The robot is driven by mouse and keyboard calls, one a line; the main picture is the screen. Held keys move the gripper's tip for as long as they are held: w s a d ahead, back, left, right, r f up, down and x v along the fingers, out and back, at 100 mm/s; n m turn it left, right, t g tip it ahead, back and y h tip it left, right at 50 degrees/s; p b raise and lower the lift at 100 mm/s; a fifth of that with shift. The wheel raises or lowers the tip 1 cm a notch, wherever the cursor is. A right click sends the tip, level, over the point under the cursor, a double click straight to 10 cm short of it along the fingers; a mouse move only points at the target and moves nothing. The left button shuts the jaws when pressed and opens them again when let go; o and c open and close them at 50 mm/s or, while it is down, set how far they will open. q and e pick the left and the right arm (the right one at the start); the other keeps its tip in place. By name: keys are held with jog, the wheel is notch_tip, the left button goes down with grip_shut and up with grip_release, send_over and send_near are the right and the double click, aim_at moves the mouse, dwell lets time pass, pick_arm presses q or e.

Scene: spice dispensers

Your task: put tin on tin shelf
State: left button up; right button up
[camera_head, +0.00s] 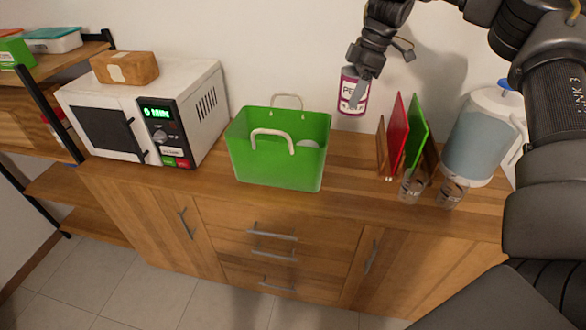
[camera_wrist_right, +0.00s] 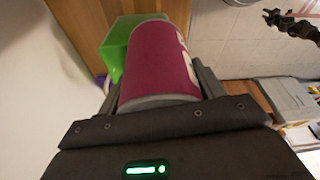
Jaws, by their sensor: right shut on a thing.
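A purple-red tin (camera_head: 351,92) with a white label and part of a word starting "PE" is held upright in the air above the back of the counter. My right gripper (camera_head: 358,88) is shut on it. In the right wrist view the tin (camera_wrist_right: 160,65) sits between the fingers, its near end towards the camera. No shelf in view is marked as the tin shelf; a wooden shelf rack (camera_head: 50,68) stands at the far left. A dark jointed part, probably my left gripper (camera_wrist_right: 280,18), shows small at the right wrist view's top right; its jaws are unclear.
A green basket (camera_head: 280,170) with pale handles stands mid-counter, below and left of the tin. A white microwave (camera_head: 98,130) bears a wooden box (camera_head: 125,68). Red and green boards (camera_head: 415,132), glasses (camera_head: 411,187) and a water dispenser (camera_head: 474,140) stand right.

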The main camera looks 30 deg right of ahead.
jog(key=shift+f+b, duration=0.95)
jog(key=shift+f, duration=13.1)
jog(key=o, duration=1.3)
jog(key=b+v, duration=0.1)
jog(key=v, duration=1.1)
